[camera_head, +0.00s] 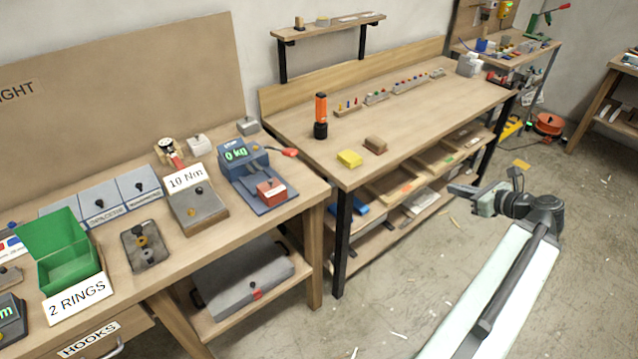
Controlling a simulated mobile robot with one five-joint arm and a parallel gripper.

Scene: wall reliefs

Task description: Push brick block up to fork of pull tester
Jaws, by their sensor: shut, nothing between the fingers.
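The pull tester is a blue device with a green "0 kg" display (240,154) on the left bench. Its blue base plate (255,202) reaches toward the bench's front edge. A brick-red block (271,190) with a white label sits on this plate, in front of the display housing. The fork is too small to make out, so I cannot tell whether the block touches it. My gripper (455,190) is shut and empty at the right, over the floor, well away from the tester and the block.
A red-tipped lever (289,152) sticks out right of the tester. A "10 Nm" device (192,205) stands close on its left. The second bench (420,110) holds an orange flashlight (320,115), a yellow block (349,158) and a brown block (375,145).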

